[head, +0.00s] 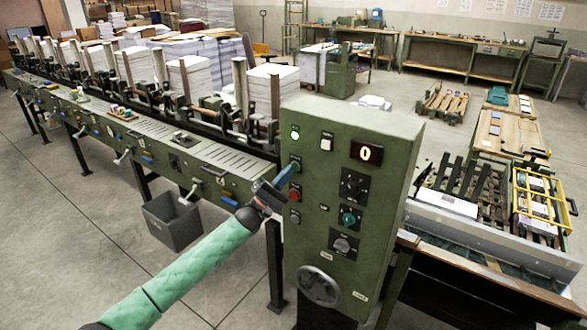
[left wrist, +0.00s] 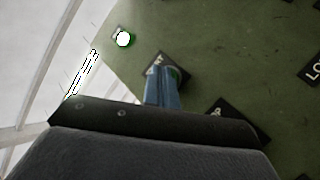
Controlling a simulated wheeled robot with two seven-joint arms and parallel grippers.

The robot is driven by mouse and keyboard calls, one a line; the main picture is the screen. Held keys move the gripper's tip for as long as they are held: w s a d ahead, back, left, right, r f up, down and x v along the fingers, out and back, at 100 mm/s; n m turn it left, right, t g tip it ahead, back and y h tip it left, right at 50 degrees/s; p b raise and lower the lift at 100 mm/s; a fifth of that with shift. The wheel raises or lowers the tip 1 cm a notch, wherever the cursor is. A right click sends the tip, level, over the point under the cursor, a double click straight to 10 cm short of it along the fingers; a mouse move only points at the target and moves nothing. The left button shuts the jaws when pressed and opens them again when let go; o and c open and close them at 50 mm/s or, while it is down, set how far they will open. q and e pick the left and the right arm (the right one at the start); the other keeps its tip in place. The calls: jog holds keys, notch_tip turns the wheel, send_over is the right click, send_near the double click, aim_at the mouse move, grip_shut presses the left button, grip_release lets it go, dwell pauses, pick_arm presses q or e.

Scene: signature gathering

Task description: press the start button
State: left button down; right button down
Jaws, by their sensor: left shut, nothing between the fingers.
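The green control cabinet (head: 330,225) stands in the middle of the head view. The start button, a green round one (head: 296,161) on its left column, is mostly covered by my left gripper (head: 292,168). In the left wrist view, a green edge of the start button (left wrist: 184,75) shows beside the blue fingertips (left wrist: 163,90), on a dark label plate. My left gripper is shut and empty, with its tips at the button; I cannot tell whether they press it. My right gripper is not in view.
Above the button a lamp (head: 295,135) is lit; below it is a red button (head: 294,195). A display (head: 366,153) shows 0. Dark knobs and a handwheel (head: 318,287) are to the right and below. The long green machine (head: 150,140) with paper stacks runs left.

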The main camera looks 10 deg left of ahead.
pick_arm(q)
jog(key=shift+s+a, duration=0.2)
jog(key=shift+s, duration=0.4)
jog(key=shift+s, duration=0.1)
jog(key=s, duration=0.1)
jog(key=s+a+p, duration=0.1)
jog(key=s, duration=0.2)
jog(key=shift+s+a, duration=0.25)
jog(key=shift+a, duration=0.1)
dwell(0.5)
